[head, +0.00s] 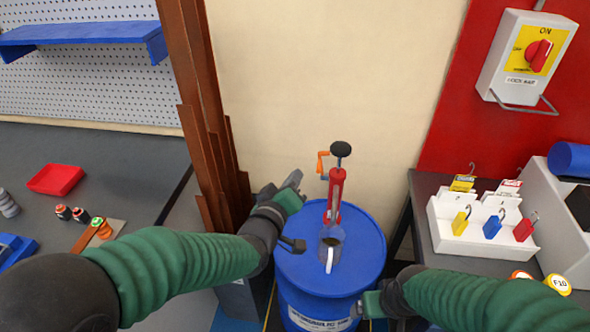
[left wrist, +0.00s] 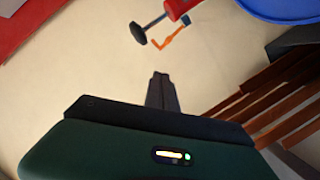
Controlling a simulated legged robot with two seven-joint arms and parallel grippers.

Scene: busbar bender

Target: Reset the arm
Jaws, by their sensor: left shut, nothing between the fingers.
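My left gripper (head: 296,178) is shut and empty, left of the red hand pump, with a visible gap to it. Its closed fingers also show in the left wrist view (left wrist: 160,80). The red pump (head: 335,195) stands upright on the blue drum (head: 358,265), with a black knob (head: 340,149) on top and an orange crank handle (head: 322,164) on its left. The pump is at the top of the left wrist view (left wrist: 178,8). My right gripper (head: 362,304) is low, at the drum's front right side; its fingers are mostly hidden.
Brown busbars (head: 205,120) stand upright left of my left gripper. A dark workbench (head: 110,160) with a red tray (head: 56,179) is at left. A white padlock holder (head: 482,232) is on the right table. The wall behind the pump is clear.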

